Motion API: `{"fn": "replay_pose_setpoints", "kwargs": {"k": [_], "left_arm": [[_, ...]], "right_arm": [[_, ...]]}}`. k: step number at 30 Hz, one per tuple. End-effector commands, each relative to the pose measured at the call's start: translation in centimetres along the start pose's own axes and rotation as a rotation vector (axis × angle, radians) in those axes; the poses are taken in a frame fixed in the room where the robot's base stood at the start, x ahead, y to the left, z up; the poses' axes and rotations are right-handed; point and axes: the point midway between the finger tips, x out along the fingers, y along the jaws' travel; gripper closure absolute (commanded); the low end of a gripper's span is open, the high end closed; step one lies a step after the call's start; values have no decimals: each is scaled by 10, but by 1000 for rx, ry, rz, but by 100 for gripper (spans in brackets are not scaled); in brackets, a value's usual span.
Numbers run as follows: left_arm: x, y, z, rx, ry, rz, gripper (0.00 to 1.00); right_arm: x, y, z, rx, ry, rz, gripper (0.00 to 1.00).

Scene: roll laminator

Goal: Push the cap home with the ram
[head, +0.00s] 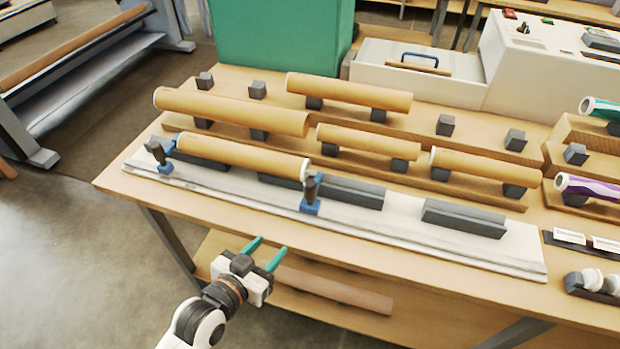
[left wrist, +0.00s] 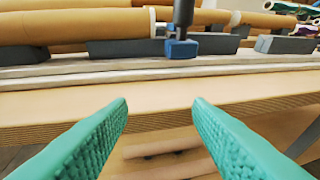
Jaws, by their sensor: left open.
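My left gripper (head: 265,254) is open and empty in front of the bench's front edge. Its two teal fingers (left wrist: 160,115) stand wide apart in the left wrist view. A brown tube (head: 240,155) lies on dark cradles on the pale rail, with a white rim (head: 307,168) at its right end; I cannot tell whether this is a cap. A dark upright with a blue foot (head: 311,195) stands by that end, also in the left wrist view (left wrist: 181,47). A similar one (head: 160,157) stands at the tube's left end. I cannot tell which part is the ram. White caps (head: 592,279) sit in a dark holder at right.
More brown tubes (head: 350,92) rest on dark blocks behind the rail. The pale rail (head: 400,230) runs along the bench front. A brown tube (head: 335,290) lies on the lower shelf. A cream machine (head: 550,70) and green box (head: 285,40) stand behind.

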Motion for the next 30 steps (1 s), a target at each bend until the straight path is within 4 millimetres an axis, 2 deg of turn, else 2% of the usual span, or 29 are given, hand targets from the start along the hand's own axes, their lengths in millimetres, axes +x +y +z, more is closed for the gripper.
{"fn": "replay_pose_setpoints", "kwargs": {"k": [1, 3, 7, 11, 24, 30], "left_arm": [[1, -6, 23, 14, -88, -26, 54], [-2, -13, 49, 21, -185, -54, 54], [-6, -20, 75, 24, -287, -83, 54], [2, -22, 83, 22, -304, -86, 54], [80, -30, 107, 22, -302, -86, 54], [101, -31, 112, 22, -300, -85, 54]], "right_arm": [[0, -1, 0, 0, 0, -1, 100], [0, -2, -1, -1, 1, -2, 100], [0, -2, -5, -1, 6, -2, 100], [-3, -1, -7, -1, 10, -1, 100], [-18, 1, -5, -1, 10, 2, 100], [-20, 4, -4, 1, 8, 6, 100]]}}
